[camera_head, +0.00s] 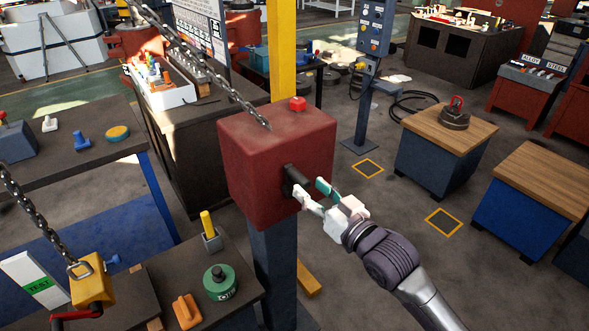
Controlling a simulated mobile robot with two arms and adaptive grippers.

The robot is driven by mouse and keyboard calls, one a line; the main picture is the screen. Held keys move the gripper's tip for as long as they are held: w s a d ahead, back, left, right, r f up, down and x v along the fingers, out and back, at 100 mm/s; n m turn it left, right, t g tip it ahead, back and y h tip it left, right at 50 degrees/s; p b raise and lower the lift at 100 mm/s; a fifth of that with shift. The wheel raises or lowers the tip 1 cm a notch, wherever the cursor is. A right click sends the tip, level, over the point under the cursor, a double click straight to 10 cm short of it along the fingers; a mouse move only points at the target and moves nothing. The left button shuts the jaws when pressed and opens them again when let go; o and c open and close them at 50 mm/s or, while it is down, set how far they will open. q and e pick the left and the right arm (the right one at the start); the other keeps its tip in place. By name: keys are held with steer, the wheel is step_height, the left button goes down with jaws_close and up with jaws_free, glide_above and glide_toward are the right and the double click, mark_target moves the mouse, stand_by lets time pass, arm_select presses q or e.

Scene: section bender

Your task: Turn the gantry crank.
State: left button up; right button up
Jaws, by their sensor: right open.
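A red gearbox-like box (258,165) stands on a blue post, in front of a yellow column. A short black handle (292,181) sticks out of its right-hand face; I take it for the gantry crank. My right gripper (313,192), with pale and teal fingers, is open just right of this handle. The pale fingertip overlaps the handle's lower end in the picture; I cannot tell whether they touch. The gripper holds nothing that I can see. My left gripper is out of view.
At lower left, a yellow block (92,286) with a red-and-black lever hangs on another chain. The floor right of the box is open before the wood-topped cabinets (447,130).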

mark_target(294, 175)
steer(key=p+x, duration=0.1)
steer(key=x, duration=0.5)
steer(key=shift+w+a, duration=0.25)
jaws_close()
